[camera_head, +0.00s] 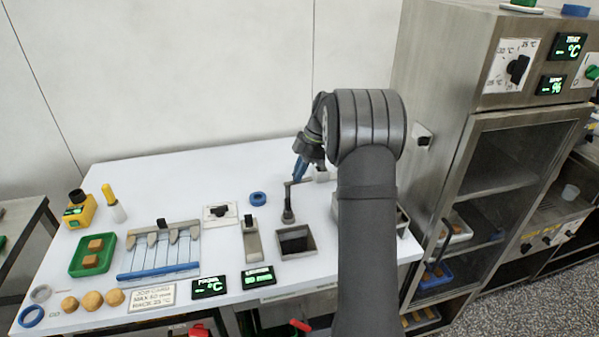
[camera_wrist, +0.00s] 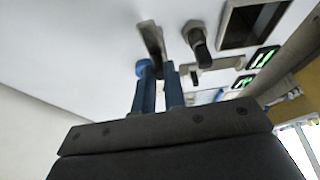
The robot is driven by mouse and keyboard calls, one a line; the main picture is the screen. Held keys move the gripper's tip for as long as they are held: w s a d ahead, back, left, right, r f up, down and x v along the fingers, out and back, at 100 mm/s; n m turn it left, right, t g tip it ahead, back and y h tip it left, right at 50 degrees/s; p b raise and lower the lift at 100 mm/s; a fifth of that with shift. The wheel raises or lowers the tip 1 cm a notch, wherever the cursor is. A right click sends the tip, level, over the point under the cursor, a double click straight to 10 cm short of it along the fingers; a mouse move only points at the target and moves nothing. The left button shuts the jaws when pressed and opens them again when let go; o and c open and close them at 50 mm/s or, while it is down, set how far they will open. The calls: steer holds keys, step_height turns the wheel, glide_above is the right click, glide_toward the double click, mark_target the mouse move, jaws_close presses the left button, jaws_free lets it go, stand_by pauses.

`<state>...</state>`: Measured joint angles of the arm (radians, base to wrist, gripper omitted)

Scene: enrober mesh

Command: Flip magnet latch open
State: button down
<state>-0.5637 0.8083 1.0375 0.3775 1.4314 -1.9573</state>
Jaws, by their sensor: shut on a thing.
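My gripper (camera_head: 299,172) reaches down over the back of the white table, its blue fingers pointing at the tabletop. In the wrist view its two blue fingers (camera_wrist: 160,88) are shut on a narrow grey bar, which I take to be the magnet latch (camera_wrist: 152,42). The bar extends away from the fingertips. In the head view, my gripper and arm largely hide the latch, so its angle is unclear. Close by stands a grey post (camera_head: 288,214) with a dark lever, also in the wrist view (camera_wrist: 196,42).
A blue ring (camera_head: 258,198) lies near the post. A dark square basin (camera_head: 297,240) and a grey block (camera_head: 251,240) are in front. A green tray (camera_head: 76,268) stands at left, a steel cabinet (camera_head: 440,150) at right. The table's back left is clear.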

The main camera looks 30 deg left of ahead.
stand_by(0.5)
steer(key=c, duration=1.5)
jaws_free()
steer(key=v, duration=1.7)
steer(key=shift+r, duration=0.25)
steer(key=shift+a+f, duration=0.1)
steer(key=shift+f, duration=0.05)
steer(key=x, duration=1.7)
steer(key=shift+f, duration=0.15)
